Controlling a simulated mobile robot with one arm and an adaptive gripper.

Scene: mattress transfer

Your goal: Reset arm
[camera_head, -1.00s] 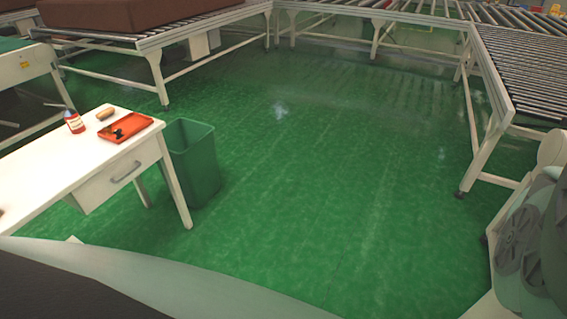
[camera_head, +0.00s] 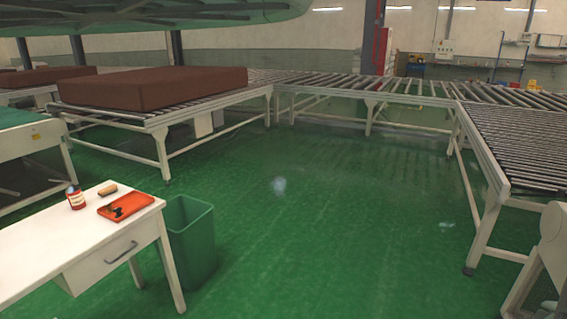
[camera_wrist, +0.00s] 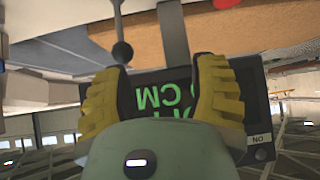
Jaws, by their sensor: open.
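My gripper (camera_wrist: 160,72) shows in the wrist view as two yellow ridged fingers spread apart. A dark box with green display text (camera_wrist: 165,97) shows between and behind the fingers, its lettering upside down. I cannot tell whether the fingers touch it. A dark round knob (camera_wrist: 122,52) on a stem stands above the left finger. The gripper is not in the head view.
A white table (camera_head: 60,250) bears a red tray (camera_head: 126,205), a bottle (camera_head: 75,197) and a brush-like item. A green bin (camera_head: 190,240) stands beside it. Roller conveyors (camera_head: 520,150) border the clear green floor (camera_head: 330,250); a brown mattress (camera_head: 150,88) lies on one.

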